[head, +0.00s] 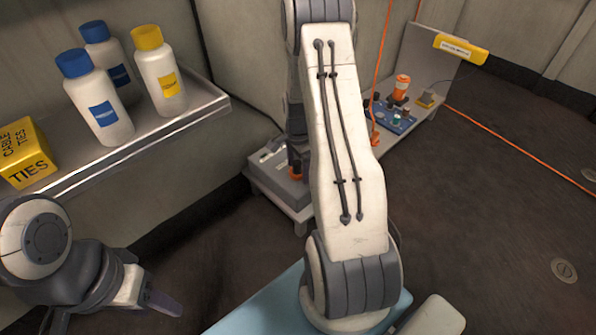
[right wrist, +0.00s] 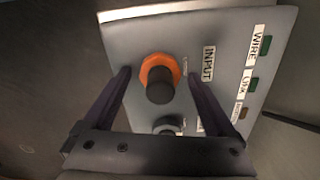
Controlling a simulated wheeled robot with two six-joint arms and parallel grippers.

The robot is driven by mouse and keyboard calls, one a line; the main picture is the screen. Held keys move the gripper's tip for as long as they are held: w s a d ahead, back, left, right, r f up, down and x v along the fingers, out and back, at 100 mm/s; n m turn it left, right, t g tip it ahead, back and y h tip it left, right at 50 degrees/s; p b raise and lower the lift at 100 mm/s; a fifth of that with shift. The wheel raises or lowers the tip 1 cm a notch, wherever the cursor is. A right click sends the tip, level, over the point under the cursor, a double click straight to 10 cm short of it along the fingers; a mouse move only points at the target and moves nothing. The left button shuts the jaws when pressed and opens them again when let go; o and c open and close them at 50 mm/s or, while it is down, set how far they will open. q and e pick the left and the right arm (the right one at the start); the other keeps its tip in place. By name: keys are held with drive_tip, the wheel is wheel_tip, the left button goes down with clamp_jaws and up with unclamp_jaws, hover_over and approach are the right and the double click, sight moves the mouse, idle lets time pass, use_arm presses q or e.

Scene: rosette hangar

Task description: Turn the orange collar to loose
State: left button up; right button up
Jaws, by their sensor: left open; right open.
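The orange collar (right wrist: 155,65) stands on a grey panel (right wrist: 125,38) marked INPUT in the right wrist view, with a dark round plug or knob in its middle. My right gripper (right wrist: 159,73) is open, with one finger on each side of the collar. Gaps show between the fingers and the collar. In the head view a small orange part, likely the collar (head: 296,174), shows on a grey box (head: 278,180), partly hidden by my right arm. My right fingers are hidden there. My left gripper (head: 158,298) is open and empty at lower left.
A shelf (head: 185,112) with bottles and a yellow cable-ties box (head: 25,155) is at left. A blue board (head: 392,116) with parts stands behind; an orange line (head: 520,148) crosses right.

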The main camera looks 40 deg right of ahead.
drive_tip(key=c, duration=1.4)
drive_tip(key=shift+o, duration=0.2)
drive_tip(key=shift+r+n+p, duration=0.2)
drive_tip(key=shift+n+p, duration=0.1)
drive_tip(key=shift+p, duration=0.35)
drive_tip(key=n+p, duration=0.8)
drive_tip(key=p, duration=0.2)
drive_tip(key=shift+r, duration=0.1)
drive_tip(key=n+p, duration=0.3)
drive_tip(key=n, duration=0.1)
drive_tip(key=shift+w+n+p, duration=0.15)
drive_tip(key=shift+n+p, duration=0.15)
drive_tip(key=shift+p, duration=0.1)
drive_tip(key=n+p, duration=0.1)
drive_tip(key=n, duration=0.1)
drive_tip(key=n+p, duration=0.1)
drive_tip(key=n, duration=0.1)
drive_tip(key=shift+a+f+n, duration=0.1)
drive_tip(key=shift+f+n, duration=0.1)
drive_tip(key=shift+n, duration=0.1)
drive_tip(key=o, duration=1.4)
drive_tip(key=shift+c, duration=0.2)
